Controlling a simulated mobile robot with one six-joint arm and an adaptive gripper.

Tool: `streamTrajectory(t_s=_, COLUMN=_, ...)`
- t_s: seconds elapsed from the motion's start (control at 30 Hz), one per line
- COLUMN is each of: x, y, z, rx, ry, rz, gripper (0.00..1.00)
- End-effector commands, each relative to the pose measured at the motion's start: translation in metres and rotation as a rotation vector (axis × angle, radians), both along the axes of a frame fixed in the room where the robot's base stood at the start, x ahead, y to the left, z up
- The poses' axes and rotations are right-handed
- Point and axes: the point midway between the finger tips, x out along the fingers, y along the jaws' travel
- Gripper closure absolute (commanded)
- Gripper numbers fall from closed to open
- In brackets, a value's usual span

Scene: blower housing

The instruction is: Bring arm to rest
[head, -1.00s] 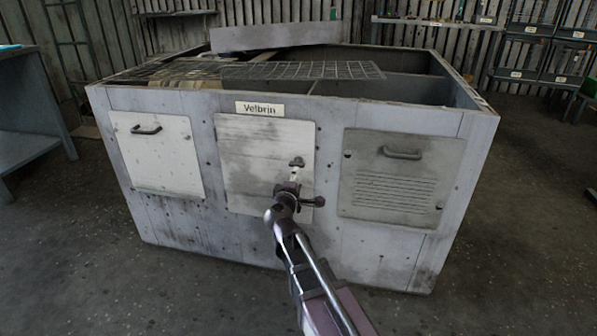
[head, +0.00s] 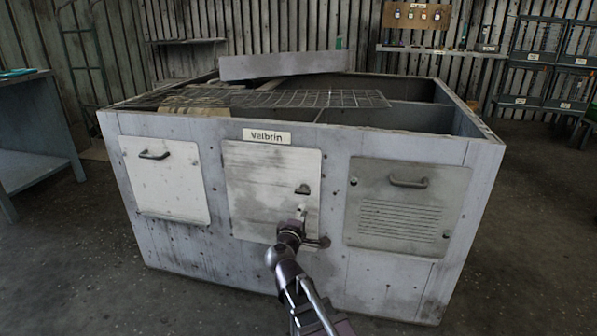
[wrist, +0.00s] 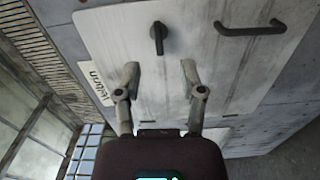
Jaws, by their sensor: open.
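My arm reaches up from the bottom of the head view to the front of a large grey housing (head: 330,255) labelled "Velbrin". My gripper (wrist: 157,70) is open and empty in the wrist view, its two fingers apart. It also shows in the head view (head: 302,215), in front of the lower part of the pale middle panel (head: 262,185). A small dark latch (wrist: 158,38) on that panel lies beyond the fingertips, apart from them. The latch also shows in the head view (head: 303,189), above the gripper.
A white panel with a handle (head: 165,180) is on the left and a louvred grey panel (head: 408,205) on the right. A wire grid (head: 300,98) and a loose grey slab (head: 283,64) lie over the open top. A workbench (head: 35,135) stands left. The floor in front is clear.

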Motion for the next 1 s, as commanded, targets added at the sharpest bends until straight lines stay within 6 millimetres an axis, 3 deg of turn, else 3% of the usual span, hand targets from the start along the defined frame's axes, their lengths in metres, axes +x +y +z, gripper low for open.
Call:
streamTrajectory(t_s=0.27, x=-0.011, y=-0.062, z=-0.010, rx=0.190, ry=0.094, rz=-0.182, gripper=0.49)
streamTrajectory(t_s=0.4, x=-0.026, y=-0.103, z=-0.025, rx=0.340, ry=0.180, rz=-0.323, gripper=0.49)
streamTrajectory(t_s=0.6, x=-0.057, y=-0.148, z=-0.050, rx=0.556, ry=0.326, rz=-0.521, gripper=0.49)
streamTrajectory(t_s=0.8, x=-0.095, y=-0.174, z=-0.072, rx=0.767, ry=0.492, rz=-0.698, gripper=0.49)
streamTrajectory(t_s=1.0, x=-0.137, y=-0.182, z=-0.086, rx=0.970, ry=0.679, rz=-0.843, gripper=0.49)
